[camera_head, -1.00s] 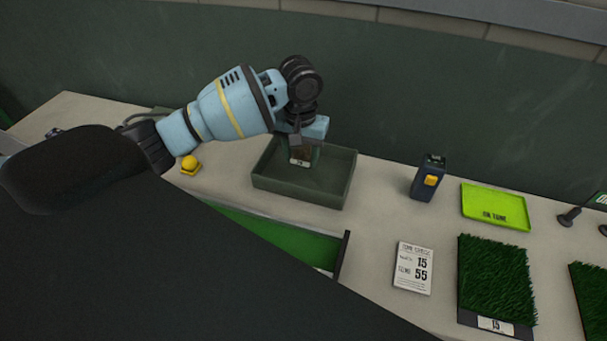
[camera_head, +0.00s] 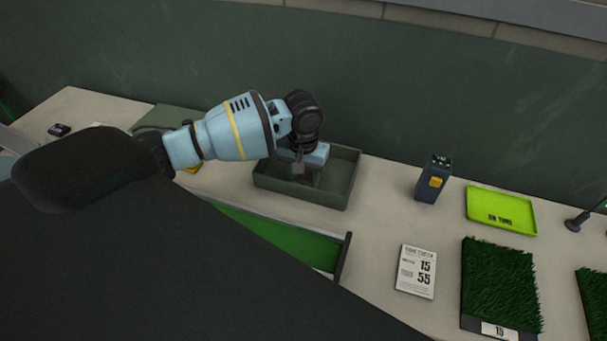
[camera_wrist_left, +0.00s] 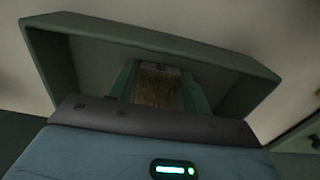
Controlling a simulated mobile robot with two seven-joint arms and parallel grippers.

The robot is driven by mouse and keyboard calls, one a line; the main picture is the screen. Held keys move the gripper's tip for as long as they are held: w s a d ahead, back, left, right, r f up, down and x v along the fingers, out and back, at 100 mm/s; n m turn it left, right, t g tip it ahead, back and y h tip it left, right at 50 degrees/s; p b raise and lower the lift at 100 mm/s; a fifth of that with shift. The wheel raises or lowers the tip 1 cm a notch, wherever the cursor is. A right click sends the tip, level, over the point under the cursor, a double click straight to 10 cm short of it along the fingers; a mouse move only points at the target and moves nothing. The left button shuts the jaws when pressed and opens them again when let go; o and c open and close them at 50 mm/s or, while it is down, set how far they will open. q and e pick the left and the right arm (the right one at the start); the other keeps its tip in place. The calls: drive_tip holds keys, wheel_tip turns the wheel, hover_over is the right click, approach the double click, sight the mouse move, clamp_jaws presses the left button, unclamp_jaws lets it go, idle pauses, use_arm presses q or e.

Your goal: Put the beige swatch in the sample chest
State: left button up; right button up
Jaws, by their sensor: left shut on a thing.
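An open dark green box (camera_head: 317,190), which I take to be the sample chest, stands on the counter in the middle of the head view. My left gripper (camera_head: 302,178) points down inside its walls. In the left wrist view the green fingers are shut on the beige swatch (camera_wrist_left: 158,88), a brownish-beige turf piece with a small label strip. The box's rim (camera_wrist_left: 235,65) surrounds it there. In the head view the swatch is mostly hidden by the gripper, and I cannot tell whether it touches the box floor. My right gripper is out of view.
A drawer with a green interior (camera_head: 285,240) is open before the box. To the right are a dark device with a yellow button (camera_head: 434,182), a lime tray (camera_head: 500,211), a printed card (camera_head: 415,271) and a turf sample (camera_head: 500,285). A wall stands behind.

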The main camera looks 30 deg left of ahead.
use_arm(q)
drive_tip(key=shift+f, duration=0.1)
drive_tip(key=o, duration=0.9)
drive_tip(key=shift+r+p, duration=0.6)
drive_tip(key=shift+r, duration=5.5)
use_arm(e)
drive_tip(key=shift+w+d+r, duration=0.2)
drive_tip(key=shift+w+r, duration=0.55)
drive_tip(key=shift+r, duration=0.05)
